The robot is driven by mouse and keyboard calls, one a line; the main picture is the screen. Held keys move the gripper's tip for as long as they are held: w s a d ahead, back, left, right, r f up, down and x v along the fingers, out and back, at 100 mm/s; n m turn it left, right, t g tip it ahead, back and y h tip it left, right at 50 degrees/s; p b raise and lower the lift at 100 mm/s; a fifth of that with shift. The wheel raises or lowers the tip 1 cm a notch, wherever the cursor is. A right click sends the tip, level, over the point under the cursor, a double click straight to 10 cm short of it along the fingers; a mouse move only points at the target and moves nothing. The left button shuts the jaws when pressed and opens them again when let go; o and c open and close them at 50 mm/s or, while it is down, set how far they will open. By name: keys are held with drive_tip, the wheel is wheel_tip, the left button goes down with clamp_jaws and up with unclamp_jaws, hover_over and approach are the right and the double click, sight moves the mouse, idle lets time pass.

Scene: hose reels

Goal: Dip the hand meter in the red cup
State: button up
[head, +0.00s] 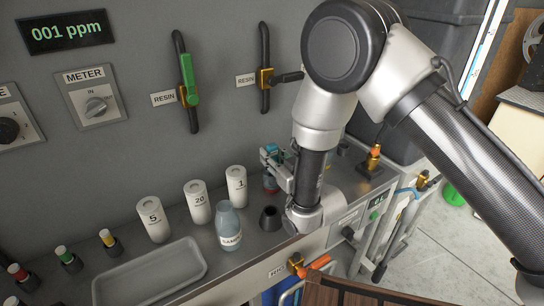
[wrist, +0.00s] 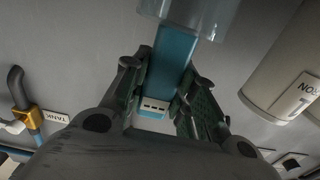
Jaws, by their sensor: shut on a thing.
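My gripper (head: 275,163) is shut on the teal hand meter (head: 272,149) near the back of the steel counter. In the wrist view the blue meter (wrist: 172,60) sits between both fingers, its white slotted end towards the palm. A small reddish cup (head: 269,184) shows just below the gripper in the head view, partly hidden by the fingers. In the wrist view a clear cup-like wall (wrist: 205,14) overlaps the meter's far end. How deep the meter reaches into it I cannot tell.
White canisters marked 5 (head: 153,220), 20 (head: 197,203) and 1 (head: 236,187), a clear bottle (head: 229,228) and a dark cone-shaped holder (head: 270,218) stand left of my arm. A shallow tray (head: 150,273) lies at front left. The wall display (head: 66,32) reads 001 ppm.

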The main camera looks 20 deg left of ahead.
drive_tip(key=shift+r, duration=5)
